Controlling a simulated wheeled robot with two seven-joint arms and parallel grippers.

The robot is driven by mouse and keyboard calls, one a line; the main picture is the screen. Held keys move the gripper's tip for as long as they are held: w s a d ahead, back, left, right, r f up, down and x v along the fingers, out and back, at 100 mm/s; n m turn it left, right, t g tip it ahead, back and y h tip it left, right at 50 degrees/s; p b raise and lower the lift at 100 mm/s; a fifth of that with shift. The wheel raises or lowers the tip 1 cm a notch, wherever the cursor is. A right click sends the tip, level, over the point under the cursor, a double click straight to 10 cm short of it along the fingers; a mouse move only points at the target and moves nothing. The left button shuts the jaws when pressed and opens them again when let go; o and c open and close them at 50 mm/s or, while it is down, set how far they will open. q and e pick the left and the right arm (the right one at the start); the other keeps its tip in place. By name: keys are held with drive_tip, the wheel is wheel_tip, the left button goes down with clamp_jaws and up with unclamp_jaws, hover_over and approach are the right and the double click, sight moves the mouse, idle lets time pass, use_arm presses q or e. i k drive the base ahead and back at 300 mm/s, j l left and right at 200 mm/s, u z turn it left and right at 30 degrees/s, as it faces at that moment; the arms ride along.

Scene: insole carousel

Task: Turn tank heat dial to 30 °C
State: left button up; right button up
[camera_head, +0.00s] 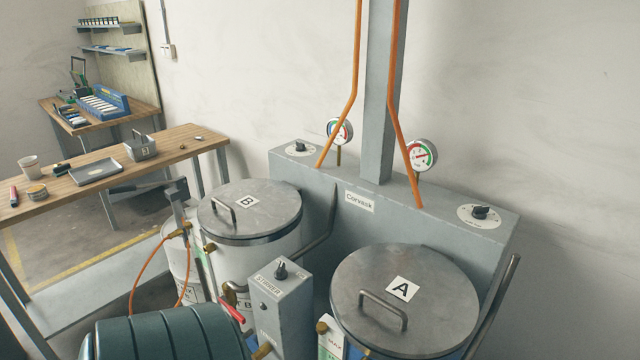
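Two black dials sit on the top face of a grey cabinet marked "Corvask" (360,222). The left dial (300,147) is on a white round scale behind tank B. The right dial (480,212) is on a similar scale behind tank A. The scale figures are too small to read, so I cannot tell either setting. Tank A's metal lid (440,290) and tank B's metal lid (262,205) are both closed. Neither of my grippers shows in this view.
A grey stirrer box (285,310) with a black knob (281,270) stands between the tanks. Two round gauges (339,130) (421,154), orange pipes and a grey post (380,90) rise at the cabinet. A ribbed dark green cylinder (170,335) fills the lower left. A wooden bench (110,190) holds small items.

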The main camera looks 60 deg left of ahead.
sight(301, 147)
drive_tip(key=k+u, duration=0.1)
drive_tip(key=u, duration=1.45)
drive_tip(key=j+z, duration=0.15)
drive_tip(key=z, duration=0.2)
drive_tip(key=j+z, duration=0.2)
drive_tip(key=z, duration=0.15)
drive_tip(key=i+j+z, duration=0.1)
drive_tip(key=z, duration=0.25)
drive_tip(key=j+z, duration=0.15)
drive_tip(key=j, duration=0.35)
drive_tip(key=k+j+z, duration=0.1)
drive_tip(key=j, duration=0.4)
drive_tip(key=k+j+z, duration=0.15)
drive_tip(key=j, duration=0.3)
drive_tip(key=k+j+z, duration=0.15)
drive_tip(key=j, duration=0.35)
drive_tip(key=k+j, duration=0.1)
drive_tip(key=j, duration=0.75)
drive_tip(key=k+j, duration=0.15)
drive_tip(key=j, duration=0.3)
